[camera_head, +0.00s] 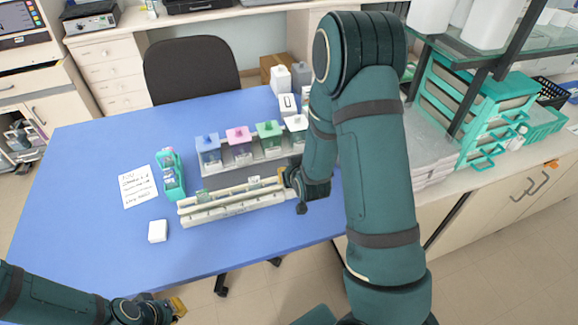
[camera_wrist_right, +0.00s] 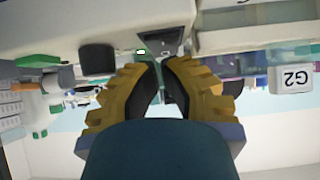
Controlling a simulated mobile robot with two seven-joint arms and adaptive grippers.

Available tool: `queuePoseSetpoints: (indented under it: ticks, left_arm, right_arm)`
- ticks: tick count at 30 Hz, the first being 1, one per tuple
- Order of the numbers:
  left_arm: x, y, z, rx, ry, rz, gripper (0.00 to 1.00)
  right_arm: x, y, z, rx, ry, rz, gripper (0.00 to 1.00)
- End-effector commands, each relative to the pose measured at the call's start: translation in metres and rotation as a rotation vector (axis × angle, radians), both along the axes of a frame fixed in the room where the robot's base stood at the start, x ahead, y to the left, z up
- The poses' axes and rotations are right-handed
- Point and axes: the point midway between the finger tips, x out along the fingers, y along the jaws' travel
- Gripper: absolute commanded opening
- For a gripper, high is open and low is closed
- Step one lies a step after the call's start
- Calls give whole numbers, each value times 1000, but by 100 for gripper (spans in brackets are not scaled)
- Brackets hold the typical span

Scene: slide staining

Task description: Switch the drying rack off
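The drying rack (camera_head: 232,208) is a long pale rail unit holding a few slides, on the front middle of the blue table. My right gripper (camera_head: 296,190) is at its right end, partly hidden by my arm. In the right wrist view the yellow fingertips of the right gripper (camera_wrist_right: 161,65) are close together with a narrow gap, nothing held between them. Just beyond them is the pale end of the rack (camera_wrist_right: 100,22), with a dark switch panel (camera_wrist_right: 165,40) and a small lit green light (camera_wrist_right: 141,51). Contact is unclear. My left gripper (camera_head: 177,306) is low at the left, its opening unclear.
Staining jars with blue, pink and green lids (camera_head: 239,143) stand behind the rack. A teal slide holder (camera_head: 173,175), a handwritten note (camera_head: 138,187) and a white block (camera_head: 157,231) lie left of it. The table's left side is clear. A dark chair (camera_head: 191,70) stands behind.

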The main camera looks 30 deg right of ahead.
Motion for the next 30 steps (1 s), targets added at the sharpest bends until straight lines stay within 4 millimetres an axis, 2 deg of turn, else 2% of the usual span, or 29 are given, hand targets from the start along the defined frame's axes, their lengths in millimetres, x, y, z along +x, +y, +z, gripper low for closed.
queuePoseSetpoints:
  ticks: [10,15,19,30]
  left_arm:
    - [0,0,1,0,0,-1,0]
    - [0,0,3,-1,-1,-1,0]
    - [0,-1,-10,1,0,-2,0]
    - [0,-1,-6,1,0,-1,0]
  right_arm:
    - [0,0,0,2,4,-1,0]
    - [3,-1,-5,18,70,-2,0]
    - [5,-2,-12,24,94,-3,0]
    - [1,0,-9,24,98,-1,0]
